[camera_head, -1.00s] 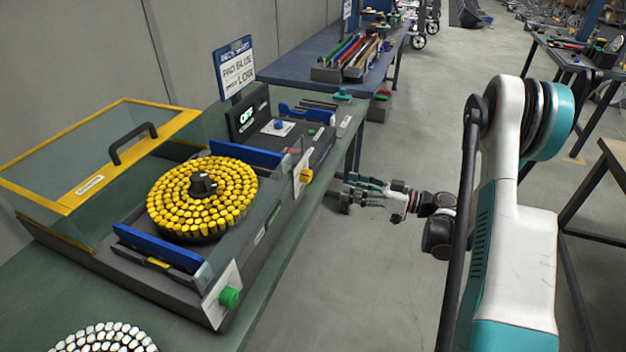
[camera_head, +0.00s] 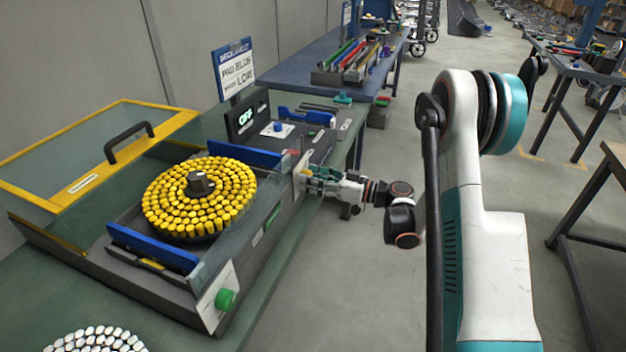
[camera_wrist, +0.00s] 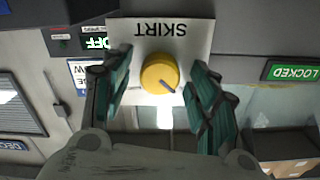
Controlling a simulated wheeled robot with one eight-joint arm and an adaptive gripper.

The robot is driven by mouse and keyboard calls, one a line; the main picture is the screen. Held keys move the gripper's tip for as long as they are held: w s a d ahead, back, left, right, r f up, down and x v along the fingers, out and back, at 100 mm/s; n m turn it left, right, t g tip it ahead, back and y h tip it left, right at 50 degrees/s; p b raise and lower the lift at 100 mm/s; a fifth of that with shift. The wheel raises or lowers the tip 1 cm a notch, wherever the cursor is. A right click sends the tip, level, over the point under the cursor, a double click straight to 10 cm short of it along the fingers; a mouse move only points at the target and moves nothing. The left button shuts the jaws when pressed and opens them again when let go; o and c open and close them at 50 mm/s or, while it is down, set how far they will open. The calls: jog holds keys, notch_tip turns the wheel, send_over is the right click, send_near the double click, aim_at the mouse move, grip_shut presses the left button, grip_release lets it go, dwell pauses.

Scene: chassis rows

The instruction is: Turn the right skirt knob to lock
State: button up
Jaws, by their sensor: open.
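The yellow skirt knob (camera_wrist: 158,74) sits on a white plate (camera_wrist: 186,29) marked SKIRT, upside down in the wrist view. A dark pointer line on the knob slants to the lower right there. My gripper (camera_wrist: 160,86) is open, with one teal finger on each side of the knob; I cannot tell whether either touches it. In the head view my gripper (camera_head: 312,178) is at the white plate on the machine's front right, and it hides the yellow knob. A green knob (camera_head: 226,299) is on another white plate nearer the camera.
A green LOCKED label (camera_wrist: 292,71) is right of the plate in the wrist view. The round tray of yellow pieces (camera_head: 199,196) lies between blue rails on the machine. A display reading OFF (camera_head: 246,116) stands behind. Open floor lies right of the bench.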

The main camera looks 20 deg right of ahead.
jog(key=c, duration=1.1)
jog(key=shift+o, duration=0.2)
jog(key=m+b, duration=0.1)
jog(key=m, duration=1.5)
jog(key=shift+m, duration=0.7)
